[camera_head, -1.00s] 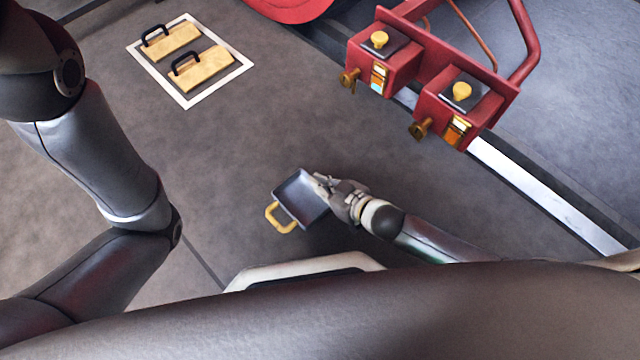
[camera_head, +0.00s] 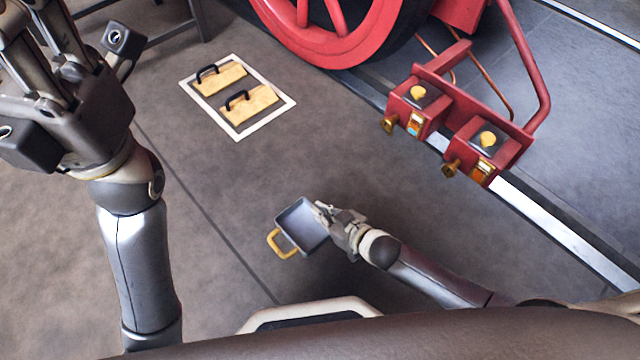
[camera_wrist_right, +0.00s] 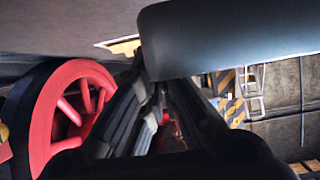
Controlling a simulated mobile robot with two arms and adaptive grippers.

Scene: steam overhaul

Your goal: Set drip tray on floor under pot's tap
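The drip tray (camera_head: 302,226) is a shallow grey tray with a yellow handle on its left side. My right gripper (camera_head: 325,212) is shut on its right rim and holds it over the floor; its height is hard to tell. In the right wrist view the tray (camera_wrist_right: 225,40) fills the top right. Two red pots with yellow knobs, a left pot (camera_head: 418,106) and a right pot (camera_head: 488,153), hang on a red frame. Each has a brass tap, the left tap (camera_head: 389,125) and the right tap (camera_head: 451,168). My left gripper (camera_head: 40,45) is raised at top left, with fingers apart and empty.
Two wooden blocks with black handles (camera_head: 249,104) lie in a white-outlined floor mark (camera_head: 283,111). A large red wheel (camera_head: 335,50) stands on a rail (camera_head: 560,231) behind the pots. The floor between the tray and the pots is clear.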

